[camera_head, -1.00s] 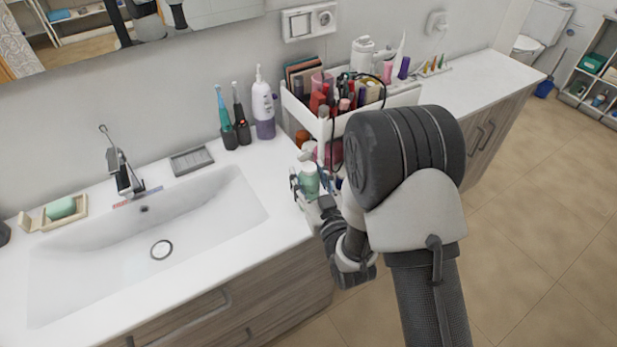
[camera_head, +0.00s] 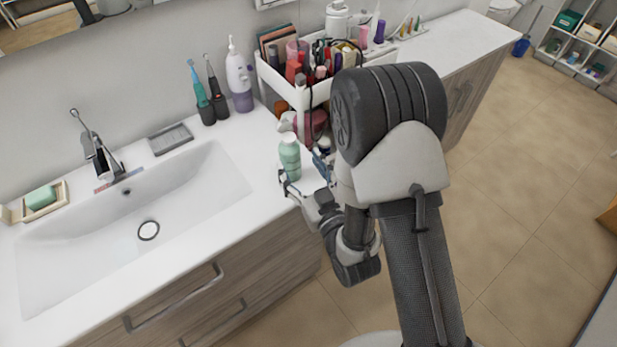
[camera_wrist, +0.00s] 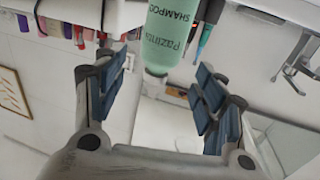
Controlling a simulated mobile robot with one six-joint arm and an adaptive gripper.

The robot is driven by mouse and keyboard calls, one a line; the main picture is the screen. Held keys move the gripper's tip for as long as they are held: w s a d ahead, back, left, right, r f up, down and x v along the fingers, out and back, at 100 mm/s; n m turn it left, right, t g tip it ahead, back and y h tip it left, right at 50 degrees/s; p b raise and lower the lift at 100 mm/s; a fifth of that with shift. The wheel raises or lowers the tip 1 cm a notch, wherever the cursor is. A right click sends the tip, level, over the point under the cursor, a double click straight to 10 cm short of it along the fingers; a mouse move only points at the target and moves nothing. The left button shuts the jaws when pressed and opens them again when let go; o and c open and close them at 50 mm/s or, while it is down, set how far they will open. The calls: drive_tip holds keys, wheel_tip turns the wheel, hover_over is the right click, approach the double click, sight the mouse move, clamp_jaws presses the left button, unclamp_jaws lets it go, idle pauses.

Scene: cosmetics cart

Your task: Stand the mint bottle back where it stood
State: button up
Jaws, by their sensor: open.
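The mint bottle (camera_head: 290,159) stands upright on the white counter, near its front edge and in front of the white cosmetics cart (camera_head: 290,92). In the wrist view the mint bottle (camera_wrist: 174,32) shows inverted, with "SHAMPOO" on its label and its pale cap towards the picture's middle. My gripper (camera_head: 304,178) is open and empty at the bottle's front side. In the wrist view my gripper (camera_wrist: 160,82) has its blue-padded fingers spread wide, with the bottle beyond and between them. I cannot tell whether either finger touches it.
The cart holds many cosmetics, with a dark cable hanging at its front. The sink (camera_head: 190,190) lies to the left. Two electric toothbrushes (camera_head: 209,100) and a white and purple pump bottle (camera_head: 239,78) stand behind. The counter between sink and mint bottle is clear.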

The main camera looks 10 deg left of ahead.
drive_tip(key=p+v, duration=0.2)
drive_tip(key=v, duration=0.2)
drive_tip(key=shift+s+d+p, duration=0.2)
drive_tip(key=shift+d+p, duration=0.05)
drive_tip(key=shift+p, duration=0.15)
